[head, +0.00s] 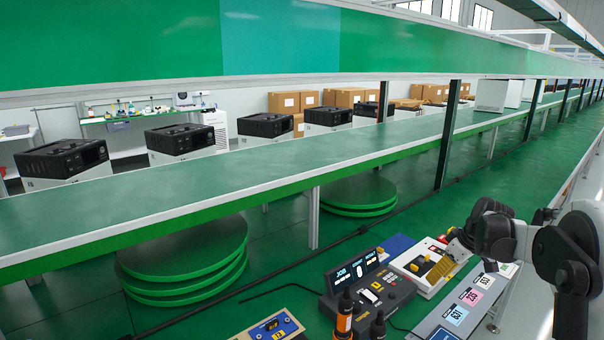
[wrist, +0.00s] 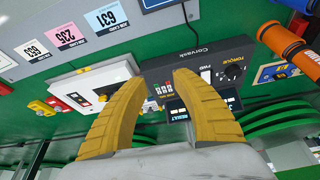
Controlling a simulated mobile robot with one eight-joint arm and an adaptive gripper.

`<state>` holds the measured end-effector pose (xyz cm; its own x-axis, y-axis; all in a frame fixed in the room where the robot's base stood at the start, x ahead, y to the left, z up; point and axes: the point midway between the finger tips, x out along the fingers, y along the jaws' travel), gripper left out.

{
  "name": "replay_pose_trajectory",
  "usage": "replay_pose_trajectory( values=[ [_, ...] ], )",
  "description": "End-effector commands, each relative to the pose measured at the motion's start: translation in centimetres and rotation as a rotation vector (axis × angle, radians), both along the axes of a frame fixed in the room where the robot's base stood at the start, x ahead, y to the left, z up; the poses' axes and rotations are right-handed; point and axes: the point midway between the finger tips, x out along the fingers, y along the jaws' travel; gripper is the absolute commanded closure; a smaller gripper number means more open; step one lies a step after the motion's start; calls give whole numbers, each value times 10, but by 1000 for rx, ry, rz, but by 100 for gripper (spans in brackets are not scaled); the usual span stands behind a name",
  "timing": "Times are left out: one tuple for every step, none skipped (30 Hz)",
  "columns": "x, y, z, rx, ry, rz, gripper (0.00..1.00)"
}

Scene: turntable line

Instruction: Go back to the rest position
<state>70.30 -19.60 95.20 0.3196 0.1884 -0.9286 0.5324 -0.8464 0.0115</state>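My gripper (wrist: 160,80) shows in the wrist view as two yellow ribbed fingers. Their tips are apart with nothing held between them. The fingers hang over the bench of devices, in front of a dark control box (wrist: 205,62) with a torque knob and a white device (wrist: 72,90). In the head view my arm comes in from the right edge, bent, with its end low over the right side of the white device (head: 424,262).
The control box (head: 368,290) has a lit screen. Orange-handled tools (head: 344,318) stand upright before it. A grey panel (head: 462,305) carries numbered cards. A long green conveyor (head: 200,197) crosses behind, with black-topped machines (head: 180,139) beyond. Green round platforms (head: 185,255) sit below.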

Motion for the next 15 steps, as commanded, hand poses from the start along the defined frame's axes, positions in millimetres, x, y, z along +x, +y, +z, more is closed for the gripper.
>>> replay_pose_trajectory(
  values=[
    [-7, 8, 11, -3, -1, -13, 68],
    [-10, 13, 16, -4, -1, -23, 68],
    [-16, 19, 24, -6, -3, -36, 68],
    [-20, 25, 31, -8, -5, -47, 68],
    [-25, 30, 37, -10, -6, -59, 68],
    [-33, 38, 46, -11, -8, -76, 68],
    [-39, 45, 53, -14, -11, -89, 68],
    [-46, 52, 60, -15, -14, -104, 68],
    [-58, 62, 71, -18, -18, -126, 68],
    [-68, 71, 79, -19, -23, -145, 68],
    [-78, 80, 86, -20, -28, -163, 68],
    [-93, 91, 95, -22, -35, -189, 68],
    [-105, 99, 102, -22, -41, -209, 68],
    [-117, 107, 107, -21, -47, -228, 68],
    [-133, 117, 113, -21, -58, -255, 68]
  ],
)
